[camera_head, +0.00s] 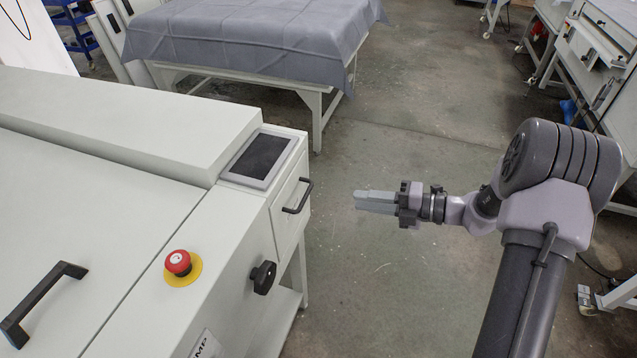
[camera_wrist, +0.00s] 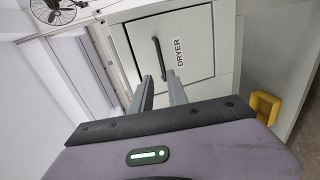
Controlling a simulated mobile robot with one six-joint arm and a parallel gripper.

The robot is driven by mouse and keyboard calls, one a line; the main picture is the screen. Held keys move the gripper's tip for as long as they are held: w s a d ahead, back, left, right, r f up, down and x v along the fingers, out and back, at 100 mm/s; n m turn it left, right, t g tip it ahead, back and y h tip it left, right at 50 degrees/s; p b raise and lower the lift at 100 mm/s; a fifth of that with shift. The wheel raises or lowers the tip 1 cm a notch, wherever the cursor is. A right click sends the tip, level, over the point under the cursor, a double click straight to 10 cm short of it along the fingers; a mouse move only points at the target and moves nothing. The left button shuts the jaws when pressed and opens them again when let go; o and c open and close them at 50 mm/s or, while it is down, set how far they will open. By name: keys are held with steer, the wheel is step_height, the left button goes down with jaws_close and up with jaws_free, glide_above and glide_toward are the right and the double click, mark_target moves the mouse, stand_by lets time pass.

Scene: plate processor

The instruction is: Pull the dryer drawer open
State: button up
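The dryer drawer (camera_head: 291,214) is a white front at the end of the white machine, below a dark screen panel, and it looks shut. Its black bar handle (camera_head: 298,197) sticks out from the front. In the wrist view the drawer front (camera_wrist: 200,35) carries the word DRYER, and the handle (camera_wrist: 159,58) shows just beyond my fingertips. My gripper (camera_head: 358,200) is to the right of the handle, apart from it, with its fingers pointing at it. In the wrist view my gripper (camera_wrist: 159,78) has a gap between its two grey fingers, with nothing between them.
A red emergency button (camera_head: 178,263) and a black lid handle (camera_head: 40,305) are on top. A covered table (camera_head: 240,35) stands behind. The floor (camera_head: 370,270) around my gripper is clear.

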mark_target(306, 194)
steer(key=b+x, duration=0.4)
steer(key=x, duration=1.1)
steer(key=shift+s+a, duration=0.1)
steer(key=shift+a, duration=0.15)
steer(key=shift+c, duration=0.2)
jaws_close()
stand_by(0.3)
